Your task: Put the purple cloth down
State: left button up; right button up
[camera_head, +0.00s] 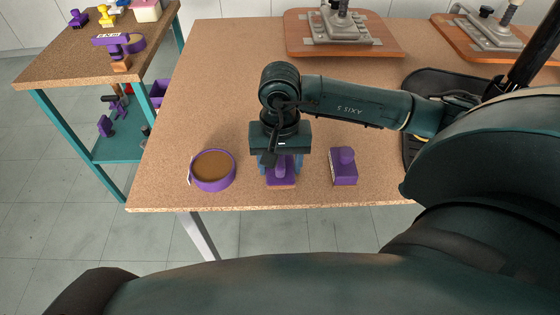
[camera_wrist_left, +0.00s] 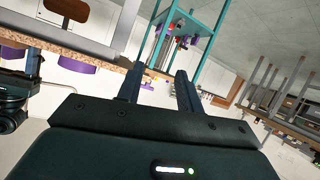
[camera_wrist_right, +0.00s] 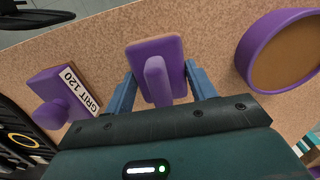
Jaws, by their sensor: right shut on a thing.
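No cloth can be made out. My right gripper (camera_head: 281,166) is shut on a purple block with an upright handle (camera_head: 281,178), near the table's front edge. In the right wrist view the purple block (camera_wrist_right: 171,49) sits between the fingers of the right gripper (camera_wrist_right: 161,90). Its underside is hidden, so I cannot tell whether it touches the table. My left gripper (camera_wrist_left: 160,92) shows only in the left wrist view. Its fingers are apart with nothing between them.
A round purple-rimmed dish (camera_head: 213,185) is left of the held block on the wooden table (camera_head: 215,95). Another purple block (camera_head: 343,168) is to the right, labelled GRIT 120. Clamped fixtures on boards (camera_head: 300,45) stand at the back. A teal-legged side table (camera_head: 60,67) is at left.

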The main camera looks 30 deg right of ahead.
jog(key=shift+f+b, duration=0.25)
jog(key=shift+b, duration=0.05)
jog(key=o, duration=0.9)
jog(key=shift+r, duration=0.1)
notch_tip(320, 180, up, 12)
jog(key=shift+r+p, duration=0.2)
jog(key=shift+p, duration=0.25)
